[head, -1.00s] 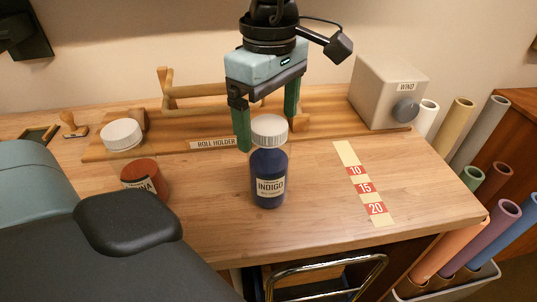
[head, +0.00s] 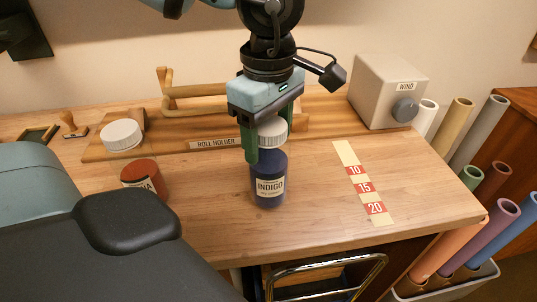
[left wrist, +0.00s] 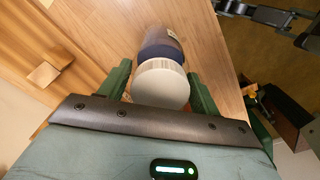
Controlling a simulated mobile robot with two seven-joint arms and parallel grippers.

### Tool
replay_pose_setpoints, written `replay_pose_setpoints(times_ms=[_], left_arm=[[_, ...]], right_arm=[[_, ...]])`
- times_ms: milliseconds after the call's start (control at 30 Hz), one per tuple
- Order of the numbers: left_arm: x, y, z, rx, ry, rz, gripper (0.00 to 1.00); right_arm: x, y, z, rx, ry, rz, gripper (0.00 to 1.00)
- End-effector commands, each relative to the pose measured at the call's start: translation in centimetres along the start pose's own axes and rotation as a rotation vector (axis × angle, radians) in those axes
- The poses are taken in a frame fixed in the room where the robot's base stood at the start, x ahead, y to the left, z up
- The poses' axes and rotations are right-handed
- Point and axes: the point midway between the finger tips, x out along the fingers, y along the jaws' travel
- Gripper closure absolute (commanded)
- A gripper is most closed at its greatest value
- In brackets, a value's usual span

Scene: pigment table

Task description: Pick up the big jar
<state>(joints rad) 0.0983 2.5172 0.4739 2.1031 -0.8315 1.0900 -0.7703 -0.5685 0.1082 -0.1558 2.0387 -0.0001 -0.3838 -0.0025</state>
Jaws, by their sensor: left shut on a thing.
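The big jar (head: 268,192) is dark blue with a white lid and a label reading INDIGO. It stands upright on the table near the front edge. My left gripper (head: 268,146) has come down over it from above and is shut on it, with one green finger on each side around the lid and upper part. In the left wrist view the jar's white lid (left wrist: 161,86) shows between the fingers, with a little of the blue body beyond it. The jar's base appears to rest on the wood. My right gripper is not in view.
A white-lidded container (head: 122,135) and the wooden roll holder (head: 180,146) are behind. A grey WIND box (head: 385,92) stands at back right. A numbered strip (head: 364,187) lies right of the jar.

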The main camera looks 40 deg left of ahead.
Motion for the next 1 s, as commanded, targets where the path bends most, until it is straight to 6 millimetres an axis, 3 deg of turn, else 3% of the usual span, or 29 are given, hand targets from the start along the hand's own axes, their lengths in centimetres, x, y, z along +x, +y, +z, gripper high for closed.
replay_pose_setpoints(times_ms=[167,500,1000], left_arm=[[-0.1,0.0,0.0,0.000,-0.001,0.002,0.93],[-0.4,0.1,0.0,0.000,-0.001,0.004,0.93],[-3.6,-0.5,0.1,0.002,-0.001,0.002,0.93]], right_arm=[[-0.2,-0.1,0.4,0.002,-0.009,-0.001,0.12],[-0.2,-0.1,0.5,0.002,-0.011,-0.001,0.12],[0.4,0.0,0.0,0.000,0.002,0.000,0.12]])
